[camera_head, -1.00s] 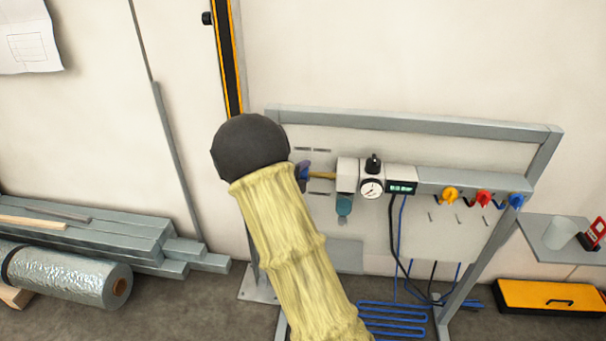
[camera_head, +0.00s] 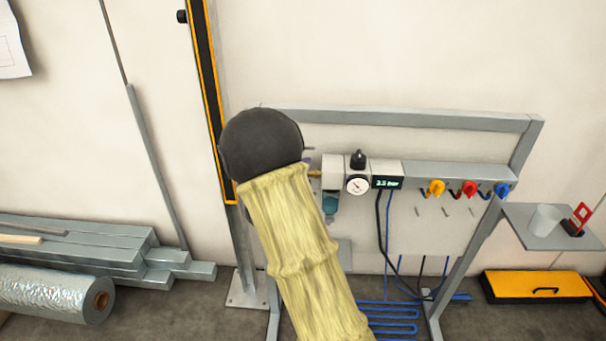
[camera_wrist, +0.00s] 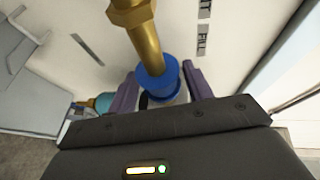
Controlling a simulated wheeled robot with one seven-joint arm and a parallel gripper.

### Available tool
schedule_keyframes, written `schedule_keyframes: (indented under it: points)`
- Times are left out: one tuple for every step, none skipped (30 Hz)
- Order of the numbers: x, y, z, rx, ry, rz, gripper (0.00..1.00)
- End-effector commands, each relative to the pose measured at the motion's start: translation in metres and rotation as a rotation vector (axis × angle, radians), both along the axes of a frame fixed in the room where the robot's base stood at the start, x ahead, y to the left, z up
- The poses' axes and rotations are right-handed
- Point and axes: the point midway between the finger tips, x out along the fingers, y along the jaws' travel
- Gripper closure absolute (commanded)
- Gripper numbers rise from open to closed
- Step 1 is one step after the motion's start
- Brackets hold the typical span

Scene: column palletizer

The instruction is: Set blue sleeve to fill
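The blue sleeve (camera_wrist: 157,82) sits on the end of a brass pipe (camera_wrist: 143,38) in the wrist view. My gripper (camera_wrist: 160,78) has its two purple fingers apart, one on each side of the sleeve. I cannot tell whether either finger touches it. A label reading FILL (camera_wrist: 202,43) is on the pale panel at the upper right, with another, partly cut-off label above it.
Right of the pipe are a regulator with a gauge (camera_head: 357,185), a display (camera_head: 387,183) reading about 2.5 bar, and yellow (camera_head: 436,188), red (camera_head: 469,188) and blue (camera_head: 502,190) valve handles. A grey frame (camera_head: 400,118) surrounds the panel. A small shelf (camera_head: 540,238) holds a cup.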

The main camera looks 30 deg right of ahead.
Motion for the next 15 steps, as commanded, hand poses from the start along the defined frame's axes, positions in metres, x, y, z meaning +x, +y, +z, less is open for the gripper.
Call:
schedule_keyframes:
  points:
    - [0.0, 0.0, 0.0, -0.001, -0.001, 0.001, 0.48]
    - [0.001, 0.001, 0.0, 0.0, -0.002, 0.002, 0.48]
    - [0.001, 0.001, 0.0, 0.0, -0.002, 0.002, 0.48]
    - [0.001, 0.001, 0.001, 0.0, -0.002, 0.003, 0.48]
    - [0.001, 0.001, 0.001, 0.0, -0.002, 0.003, 0.48]
    - [0.001, 0.001, 0.001, 0.0, -0.002, 0.003, 0.48]
    - [0.001, 0.001, 0.001, 0.0, -0.003, 0.003, 0.48]
    - [0.001, 0.002, 0.001, 0.0, -0.003, 0.004, 0.48]
    - [0.001, 0.002, 0.001, 0.0, -0.003, 0.004, 0.48]
    - [0.0, 0.003, 0.002, 0.0, -0.003, 0.004, 0.48]
    - [-0.001, 0.004, 0.002, 0.0, -0.003, 0.004, 0.48]
    - [-0.002, 0.006, 0.002, 0.0, -0.003, 0.004, 0.48]
    - [-0.004, 0.008, 0.003, 0.0, -0.004, 0.004, 0.48]
    - [-0.006, 0.011, 0.004, 0.0, -0.005, 0.005, 0.48]
    - [-0.009, 0.016, 0.004, 0.001, -0.004, 0.005, 0.48]
